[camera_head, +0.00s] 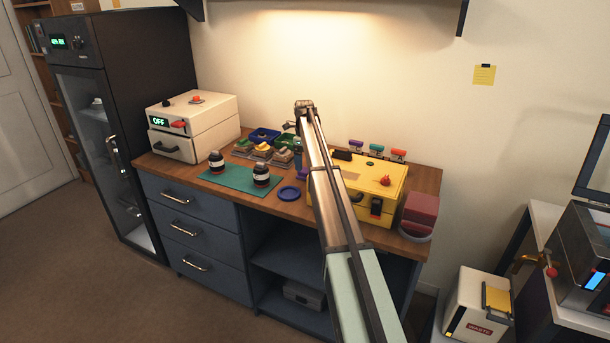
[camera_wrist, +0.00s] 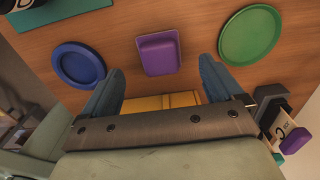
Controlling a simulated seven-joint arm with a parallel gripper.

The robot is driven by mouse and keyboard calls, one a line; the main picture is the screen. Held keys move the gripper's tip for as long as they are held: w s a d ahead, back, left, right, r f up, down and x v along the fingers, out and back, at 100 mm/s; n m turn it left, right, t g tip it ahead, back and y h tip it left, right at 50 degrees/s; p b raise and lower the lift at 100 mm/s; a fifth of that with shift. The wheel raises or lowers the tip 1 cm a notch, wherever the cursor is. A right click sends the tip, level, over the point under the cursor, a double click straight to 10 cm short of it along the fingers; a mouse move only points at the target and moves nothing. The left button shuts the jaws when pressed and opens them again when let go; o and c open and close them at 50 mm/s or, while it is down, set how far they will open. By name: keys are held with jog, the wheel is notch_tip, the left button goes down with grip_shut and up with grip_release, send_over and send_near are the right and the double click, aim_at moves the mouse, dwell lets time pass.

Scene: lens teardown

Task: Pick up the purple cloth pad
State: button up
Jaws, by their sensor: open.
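The purple cloth pad (camera_wrist: 158,53) lies on the wooden worktop between a blue dish and a green dish in the wrist view. A small bit of purple (camera_head: 302,174) shows beside my arm in the head view, mostly hidden by it. My gripper (camera_wrist: 162,66) is open, with its two blue fingers apart on either side of the pad's near end in the picture. Nothing is held between them. How high the fingers are above the worktop is hard to tell. In the head view my arm hides the fingers.
The blue dish (camera_wrist: 78,65) is close to my left finger, the green dish (camera_wrist: 250,35) to the right one. A yellow case (camera_head: 370,185) stands right of my arm. A green mat (camera_head: 243,178) with dark jars lies left. A purple-ended item (camera_wrist: 296,139) is at lower right.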

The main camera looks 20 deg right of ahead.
aim_at(305, 170)
jog(key=shift+s+d+f, duration=0.1)
jog(key=shift+s+f, duration=0.05)
jog(key=shift+f, duration=2.5)
jog(key=shift+c, duration=0.2)
jog(key=c, duration=1.1)
jog(key=shift+r, duration=0.1)
notch_tip(305, 170, up, 10)
jog(key=shift+f, duration=0.1)
